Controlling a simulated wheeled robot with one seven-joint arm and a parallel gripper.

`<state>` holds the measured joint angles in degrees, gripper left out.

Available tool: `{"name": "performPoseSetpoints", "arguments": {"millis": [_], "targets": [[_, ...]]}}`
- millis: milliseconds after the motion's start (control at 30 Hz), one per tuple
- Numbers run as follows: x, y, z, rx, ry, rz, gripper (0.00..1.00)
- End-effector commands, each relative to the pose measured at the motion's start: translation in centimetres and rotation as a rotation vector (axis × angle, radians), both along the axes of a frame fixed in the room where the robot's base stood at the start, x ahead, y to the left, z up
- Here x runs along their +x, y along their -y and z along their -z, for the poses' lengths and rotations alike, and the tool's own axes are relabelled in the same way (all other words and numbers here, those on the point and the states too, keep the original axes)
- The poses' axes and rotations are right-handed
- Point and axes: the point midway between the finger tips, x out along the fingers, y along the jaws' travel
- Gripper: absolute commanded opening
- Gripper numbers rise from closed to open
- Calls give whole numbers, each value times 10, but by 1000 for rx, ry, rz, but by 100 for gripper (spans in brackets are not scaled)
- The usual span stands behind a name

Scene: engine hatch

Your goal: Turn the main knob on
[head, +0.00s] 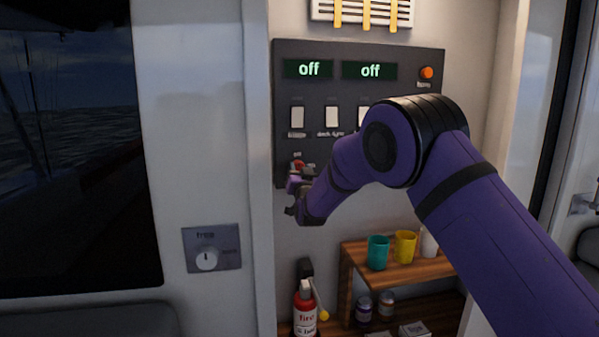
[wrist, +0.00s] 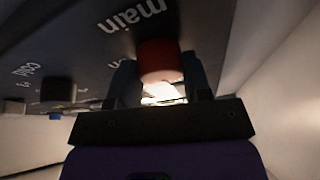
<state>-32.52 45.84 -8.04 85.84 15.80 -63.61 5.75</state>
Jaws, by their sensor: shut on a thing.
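The main knob is red and sits low on the left of the dark panel (head: 350,85). In the head view the red knob (head: 298,165) shows just above my gripper (head: 297,183). In the wrist view the red knob (wrist: 159,60) is between the two fingers of my gripper (wrist: 160,85), beside the word "main". My gripper is shut on the knob. Part of an "on" label shows next to it; the knob's pointer cannot be made out. Both green displays on the panel read "off".
My arm covers the panel's lower right. White switches (head: 297,117) and an orange button (head: 427,73) are on the panel. Below are a wooden shelf (head: 357,258) with a teal cup (head: 377,252) and a yellow cup (head: 404,246), and a red fire extinguisher (head: 305,312).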

Motion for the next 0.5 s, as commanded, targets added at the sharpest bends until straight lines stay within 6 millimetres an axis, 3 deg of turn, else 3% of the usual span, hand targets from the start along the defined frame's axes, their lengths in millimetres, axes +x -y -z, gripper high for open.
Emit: {"name": "performPoseSetpoints", "arguments": {"millis": [267,500], "targets": [[0,-1,0,83,-24,0,22],[0,-1,0,258,-74,0,22]]}}
